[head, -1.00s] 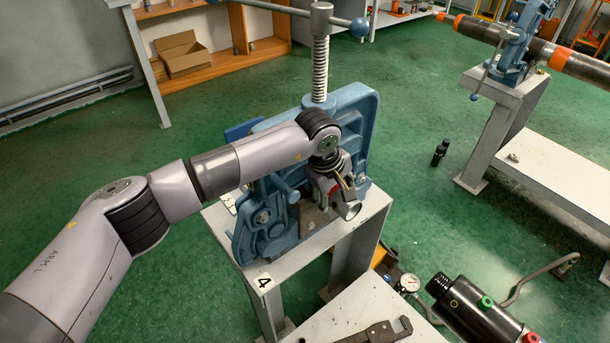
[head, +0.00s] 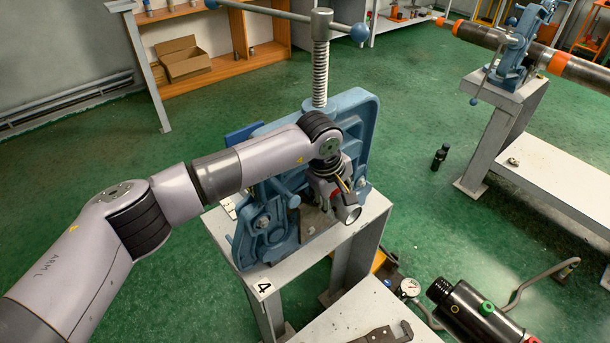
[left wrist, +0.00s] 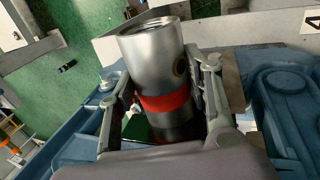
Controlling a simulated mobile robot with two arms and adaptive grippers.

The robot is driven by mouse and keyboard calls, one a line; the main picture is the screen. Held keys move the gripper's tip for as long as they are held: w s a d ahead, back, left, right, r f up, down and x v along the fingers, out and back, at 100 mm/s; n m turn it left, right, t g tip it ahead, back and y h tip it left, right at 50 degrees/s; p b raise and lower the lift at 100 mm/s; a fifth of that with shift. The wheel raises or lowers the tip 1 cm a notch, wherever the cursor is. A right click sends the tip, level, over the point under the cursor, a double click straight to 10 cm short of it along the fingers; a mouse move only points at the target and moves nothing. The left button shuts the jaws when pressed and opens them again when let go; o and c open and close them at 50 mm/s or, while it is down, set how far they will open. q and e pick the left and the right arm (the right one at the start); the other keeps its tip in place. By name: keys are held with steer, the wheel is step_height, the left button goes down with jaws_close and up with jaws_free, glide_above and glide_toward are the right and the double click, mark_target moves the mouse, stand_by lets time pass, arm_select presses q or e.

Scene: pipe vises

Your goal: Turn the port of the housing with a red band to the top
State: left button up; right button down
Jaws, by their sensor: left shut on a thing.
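The housing is a metal cylinder (left wrist: 152,58) with a red band (left wrist: 166,102) around its lower part in the left wrist view. A round dark port with a brass-coloured ring (left wrist: 181,69) shows on its side, toward the right of that picture. My left gripper (left wrist: 160,90) is shut on the housing, with one finger on each side of it. In the head view the housing's open end (head: 349,214) sticks out below my left gripper (head: 335,188), inside the blue pipe vise (head: 362,125). My wrist hides most of the housing there. My right gripper is not in view.
The vise stands on a pale bench (head: 345,238) marked 4, its screw (head: 319,75) and cross handle raised above my wrist. A black cylinder with coloured caps (head: 478,312) and a gauge (head: 409,288) are at lower right. Another vise (head: 512,50) holds a pipe at upper right.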

arm_select(q)
steer(key=shift+d+g+y+b, duration=0.15)
steer(key=shift+g+y+b, duration=0.25)
steer(key=shift+y+b, duration=0.25)
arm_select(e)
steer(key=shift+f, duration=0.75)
arm_select(q)
steer(key=shift+f+g+y+b, duration=0.1)
steer(key=shift+g+y+b, duration=0.4)
steer(key=shift+b, duration=0.3)
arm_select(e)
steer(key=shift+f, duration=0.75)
arm_select(q)
steer(key=shift+d+y, duration=0.1)
steer(key=shift+y, duration=0.15)
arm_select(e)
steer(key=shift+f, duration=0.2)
arm_select(q)
steer(key=o, duration=1.3)
steer(key=shift+w, duration=0.1)
steer(key=shift+c, duration=0.2)
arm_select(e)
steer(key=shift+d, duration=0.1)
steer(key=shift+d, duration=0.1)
